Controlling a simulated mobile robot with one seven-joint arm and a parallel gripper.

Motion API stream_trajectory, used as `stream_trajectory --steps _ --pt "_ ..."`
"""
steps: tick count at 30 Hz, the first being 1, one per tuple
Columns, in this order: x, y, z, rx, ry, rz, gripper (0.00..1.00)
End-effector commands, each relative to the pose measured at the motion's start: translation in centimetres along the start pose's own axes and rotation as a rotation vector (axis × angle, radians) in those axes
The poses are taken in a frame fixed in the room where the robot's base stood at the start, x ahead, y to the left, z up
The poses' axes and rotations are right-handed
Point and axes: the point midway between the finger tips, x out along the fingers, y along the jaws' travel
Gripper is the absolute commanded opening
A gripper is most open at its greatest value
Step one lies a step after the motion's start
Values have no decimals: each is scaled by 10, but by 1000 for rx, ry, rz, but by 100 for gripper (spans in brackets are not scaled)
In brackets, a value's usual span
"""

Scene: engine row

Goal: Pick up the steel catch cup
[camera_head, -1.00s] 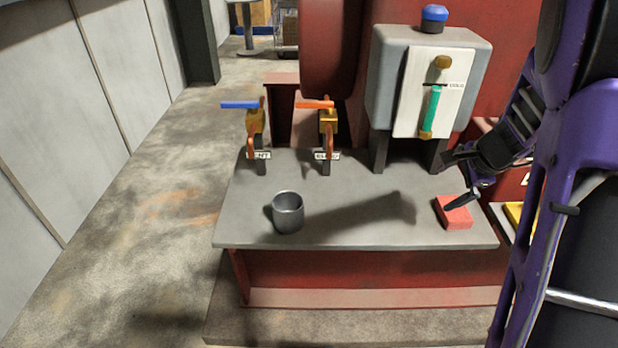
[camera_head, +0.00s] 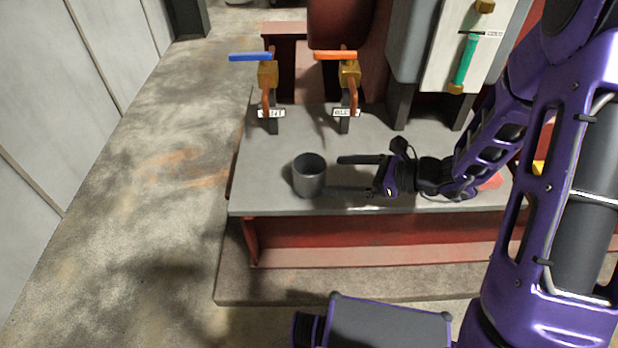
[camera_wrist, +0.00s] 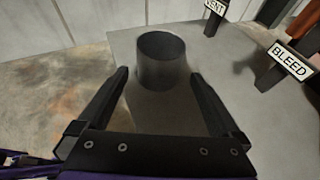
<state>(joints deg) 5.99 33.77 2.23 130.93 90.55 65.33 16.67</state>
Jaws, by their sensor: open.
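The steel catch cup (camera_head: 309,177) stands upright on the grey bench near its front left, a dark grey open-topped cylinder. My gripper (camera_head: 348,175) is just right of the cup, low over the bench, with its fingers pointing left toward it. The gripper is open and nothing is between the fingers near their base. In the wrist view the cup (camera_wrist: 161,62) lies ahead, centred between and slightly beyond the fingertips (camera_wrist: 158,76). I cannot tell whether a finger touches it.
The grey bench (camera_head: 270,195) has two valves behind the cup, one with a blue handle (camera_head: 250,57) and one with an orange handle (camera_head: 335,54). A gauge with a green tube (camera_head: 465,60) stands back right. A red block (camera_head: 492,182) is partly hidden behind my arm.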

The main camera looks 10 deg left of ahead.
Motion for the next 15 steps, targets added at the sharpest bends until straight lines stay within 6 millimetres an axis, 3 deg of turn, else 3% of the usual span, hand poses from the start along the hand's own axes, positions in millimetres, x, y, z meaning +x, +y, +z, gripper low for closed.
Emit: stream_trajectory --steps 6,15 --pt "45 1 -1 -1 2 3 100" --pt "68 0 0 -2 2 2 100"
